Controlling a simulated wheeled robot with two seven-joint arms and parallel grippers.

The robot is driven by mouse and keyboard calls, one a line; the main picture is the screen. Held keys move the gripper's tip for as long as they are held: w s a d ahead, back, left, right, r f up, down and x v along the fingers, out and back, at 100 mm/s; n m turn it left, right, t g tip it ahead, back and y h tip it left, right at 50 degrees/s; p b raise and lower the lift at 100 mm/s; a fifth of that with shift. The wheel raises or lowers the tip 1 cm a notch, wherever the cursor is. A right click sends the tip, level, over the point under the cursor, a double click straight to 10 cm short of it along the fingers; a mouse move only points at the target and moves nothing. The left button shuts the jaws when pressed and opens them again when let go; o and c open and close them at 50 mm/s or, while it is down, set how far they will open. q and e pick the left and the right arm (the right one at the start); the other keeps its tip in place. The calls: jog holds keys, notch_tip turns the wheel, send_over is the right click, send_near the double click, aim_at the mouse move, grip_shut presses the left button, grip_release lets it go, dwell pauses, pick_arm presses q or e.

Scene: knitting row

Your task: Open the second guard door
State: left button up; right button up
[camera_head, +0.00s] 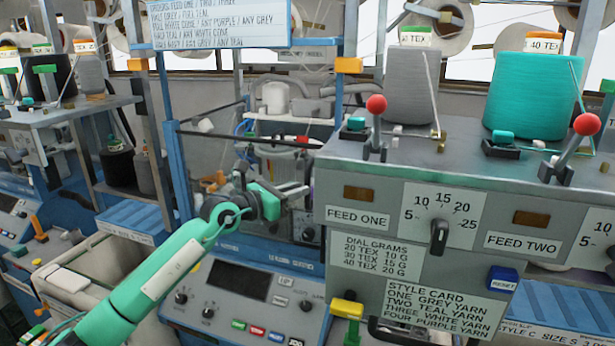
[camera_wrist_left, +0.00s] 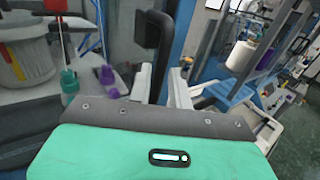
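My left gripper (camera_head: 292,192) reaches in front of the clear guard panel of the machine in the middle, beside a blue upright post (camera_head: 176,180). In the left wrist view its two pale fingers (camera_wrist_left: 160,86) are apart, with a black upright handle (camera_wrist_left: 157,50) at and between them. I cannot tell whether they press on it. The guard has dark bars and a see-through pane (camera_head: 205,150); how far its door stands open is unclear. My right gripper is not in view.
The grey feed unit (camera_head: 400,200) with red-knobbed levers stands close on the right. A control panel (camera_head: 240,295) lies below my arm. A pale bin (camera_head: 75,280) is at the lower left.

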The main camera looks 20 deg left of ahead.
aim_at(307, 204)
pick_arm(q)
jog(key=shift+p+x, duration=0.55)
jog(key=shift+x, duration=1.35)
grip_shut()
jog(key=shift+s, duration=0.1)
